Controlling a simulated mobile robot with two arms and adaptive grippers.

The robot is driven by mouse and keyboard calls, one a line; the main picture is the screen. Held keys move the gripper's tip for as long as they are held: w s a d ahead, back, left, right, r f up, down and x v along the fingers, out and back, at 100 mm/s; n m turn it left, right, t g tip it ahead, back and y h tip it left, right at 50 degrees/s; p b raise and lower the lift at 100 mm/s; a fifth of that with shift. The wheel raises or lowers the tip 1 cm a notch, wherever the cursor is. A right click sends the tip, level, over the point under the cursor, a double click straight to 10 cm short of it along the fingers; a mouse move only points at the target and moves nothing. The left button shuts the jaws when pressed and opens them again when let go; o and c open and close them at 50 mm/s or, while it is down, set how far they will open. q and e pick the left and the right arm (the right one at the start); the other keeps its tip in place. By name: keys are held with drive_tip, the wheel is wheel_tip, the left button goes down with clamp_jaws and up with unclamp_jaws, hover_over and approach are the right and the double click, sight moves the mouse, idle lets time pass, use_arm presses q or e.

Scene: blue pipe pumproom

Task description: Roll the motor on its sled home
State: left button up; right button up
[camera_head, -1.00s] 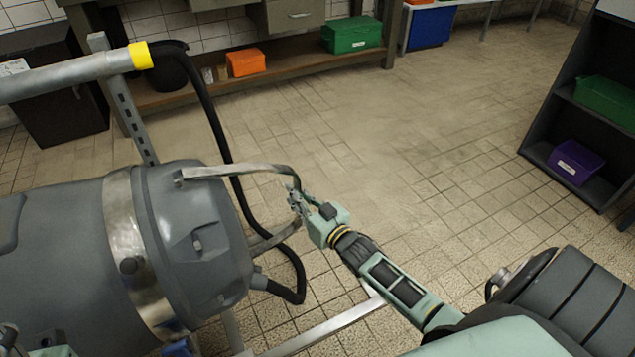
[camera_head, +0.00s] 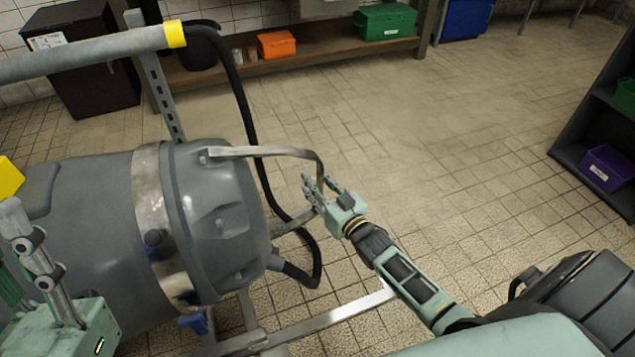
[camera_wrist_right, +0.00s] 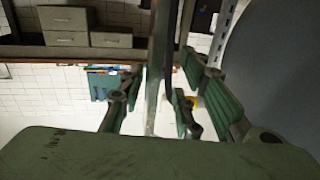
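The motor (camera_head: 215,215) is a large grey cylinder with metal bands, lying on its side at the left of the head view. A bent flat metal handle (camera_head: 265,152) sticks out from its right end. Under it show metal rails (camera_head: 335,314), seemingly of the sled. My right gripper (camera_head: 315,190) is at the handle's outer end. In the right wrist view its fingers stand on both sides of an upright bar (camera_wrist_right: 158,70), with a gap visible on the left. My left gripper (camera_head: 45,270) is at the lower left in front of the motor; its fingertips are unclear.
A black hose (camera_head: 245,110) hangs beside the motor, below a grey pipe with a yellow end (camera_head: 174,33). A bench shelf with an orange bin (camera_head: 277,44) and a green bin (camera_head: 385,22) stands behind. A dark shelf with a purple bin (camera_head: 607,168) is at right. The middle floor is clear.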

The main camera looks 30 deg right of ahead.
drive_tip(key=shift+d, duration=0.1)
drive_tip(key=shift+s, duration=0.4)
drive_tip(key=s+d, duration=0.1)
drive_tip(key=s, duration=1)
drive_tip(key=shift+s, duration=0.1)
